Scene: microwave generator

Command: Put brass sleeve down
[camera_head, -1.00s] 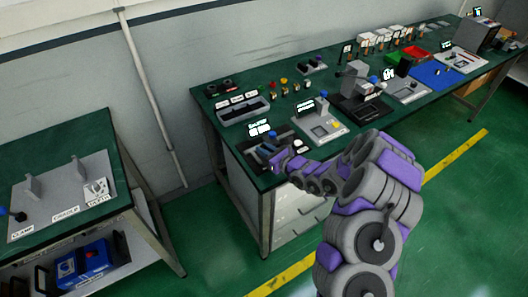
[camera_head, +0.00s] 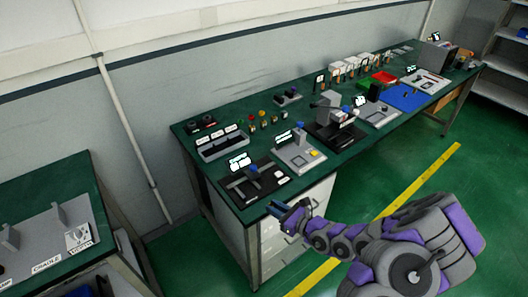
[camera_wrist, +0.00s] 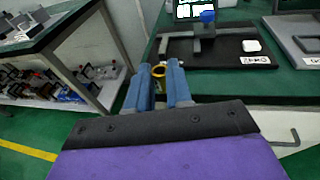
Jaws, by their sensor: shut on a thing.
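The brass sleeve (camera_wrist: 158,70) shows as a small yellow ring between the blue fingertips of my gripper (camera_wrist: 159,78) in the wrist view. My gripper is shut on it. In the head view my gripper (camera_head: 288,212) is at the front left edge of the green bench (camera_head: 228,188), in front of a black fixture plate (camera_head: 262,190). The sleeve cannot be made out there. In the wrist view the black plate (camera_wrist: 228,57) lies ahead and to the right of the sleeve, with a blue-topped post and a white pad.
A grey compartment tray (camera_head: 222,143) and small coloured parts stand behind the fixtures. A second fixture (camera_head: 300,153) is right of the black plate. Red (camera_head: 383,78) and blue (camera_head: 405,97) trays lie farther along. A lower left bench (camera_head: 50,215) stands across a gap.

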